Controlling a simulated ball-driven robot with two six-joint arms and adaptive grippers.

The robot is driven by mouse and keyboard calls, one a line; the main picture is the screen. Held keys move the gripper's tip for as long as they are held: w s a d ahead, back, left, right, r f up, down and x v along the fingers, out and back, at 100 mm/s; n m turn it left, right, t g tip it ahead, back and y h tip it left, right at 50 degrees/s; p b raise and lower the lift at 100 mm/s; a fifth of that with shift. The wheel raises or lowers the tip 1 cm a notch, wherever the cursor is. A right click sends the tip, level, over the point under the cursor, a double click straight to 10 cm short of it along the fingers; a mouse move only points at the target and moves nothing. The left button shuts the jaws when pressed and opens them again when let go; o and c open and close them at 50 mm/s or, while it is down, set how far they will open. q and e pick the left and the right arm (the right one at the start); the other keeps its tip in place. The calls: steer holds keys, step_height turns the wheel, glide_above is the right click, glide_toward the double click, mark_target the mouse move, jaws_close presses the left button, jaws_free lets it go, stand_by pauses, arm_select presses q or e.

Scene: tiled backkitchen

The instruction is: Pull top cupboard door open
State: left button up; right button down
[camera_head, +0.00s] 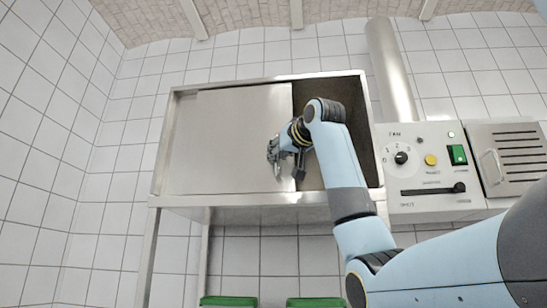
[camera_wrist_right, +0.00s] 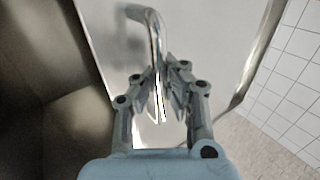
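The top cupboard (camera_head: 160,172) is a wide metal box on the tiled wall. Its flat grey door (camera_head: 225,140) covers the left and middle part. At the right the cupboard is open and its dark inside (camera_head: 345,95) shows. My right gripper (camera_head: 278,155) is at the door's right edge. In the right wrist view, the door (camera_wrist_right: 215,35) carries a bent chrome handle (camera_wrist_right: 150,22). The handle's bar runs between the fingers of my right gripper (camera_wrist_right: 168,85), which are closed in on it from both sides. My left gripper is out of view.
A control panel (camera_head: 430,165) with a dial, buttons and a lever adjoins the cupboard's right side. A vented metal unit (camera_head: 510,150) is beyond it. A vertical pipe (camera_head: 390,70) rises behind. Two green items (camera_head: 228,301) show at the bottom edge.

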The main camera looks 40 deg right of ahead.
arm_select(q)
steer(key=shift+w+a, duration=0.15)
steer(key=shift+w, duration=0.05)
arm_select(e)
steer(key=c, duration=2)
jaws_free()
steer(key=shift+w+f, duration=0.1)
steer(key=shift+f, duration=0.15)
steer(key=o, duration=0.7)
steer(key=shift+a+r, duration=0.2)
steer(key=shift+a, duration=0.05)
steer(key=shift+c, duration=0.2)
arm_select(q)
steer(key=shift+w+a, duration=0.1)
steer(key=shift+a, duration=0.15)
arm_select(e)
steer(key=shift+d, duration=0.15)
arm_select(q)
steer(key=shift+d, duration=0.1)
arm_select(e)
steer(key=v, duration=1.2)
